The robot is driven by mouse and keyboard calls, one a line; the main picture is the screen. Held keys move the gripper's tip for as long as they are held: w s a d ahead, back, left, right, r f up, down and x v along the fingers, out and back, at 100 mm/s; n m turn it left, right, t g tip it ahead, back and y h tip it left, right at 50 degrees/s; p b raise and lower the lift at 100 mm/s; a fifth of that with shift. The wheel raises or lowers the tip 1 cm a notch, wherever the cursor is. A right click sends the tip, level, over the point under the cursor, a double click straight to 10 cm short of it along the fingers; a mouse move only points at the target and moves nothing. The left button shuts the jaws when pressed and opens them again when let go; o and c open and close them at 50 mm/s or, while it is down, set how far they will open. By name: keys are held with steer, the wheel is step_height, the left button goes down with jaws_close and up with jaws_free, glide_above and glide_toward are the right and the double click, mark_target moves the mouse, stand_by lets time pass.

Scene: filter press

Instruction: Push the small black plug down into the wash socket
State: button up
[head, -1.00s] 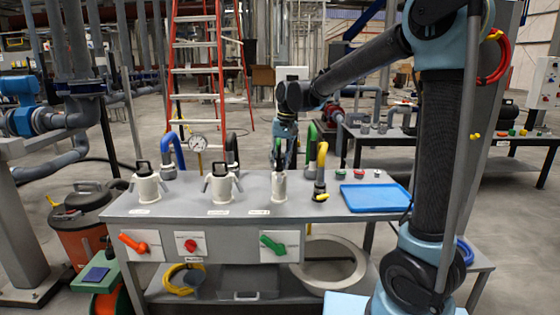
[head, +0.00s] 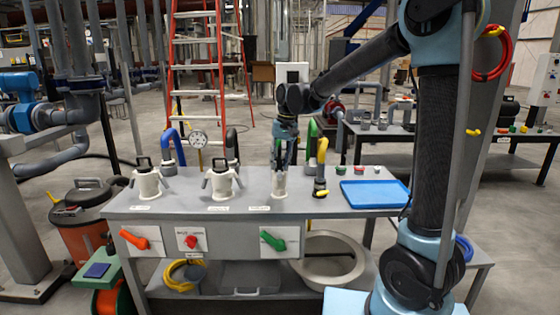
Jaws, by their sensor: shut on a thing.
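My gripper (head: 281,168) points straight down at the third white socket (head: 279,186), the narrow one at the right of the row on the grey bench (head: 330,206). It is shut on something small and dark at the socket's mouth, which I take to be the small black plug. The fingers hide most of it, and I cannot tell how deep it sits. Two wider white sockets, the left one (head: 147,184) and the middle one (head: 220,184), have black handled tops. The labels in front of the sockets are too small to read.
Blue (head: 172,144), black, green and yellow (head: 321,160) bent pipes stand close behind and beside the sockets. A pressure gauge (head: 197,139) is at the back. A blue tray (head: 375,194) lies at right. Orange (head: 136,239), red and green (head: 272,241) handles are on the bench front.

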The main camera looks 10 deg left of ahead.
steer(key=shift+f, duration=0.55)
steer(key=o, duration=1.1)
steer(key=shift+o, duration=0.2)
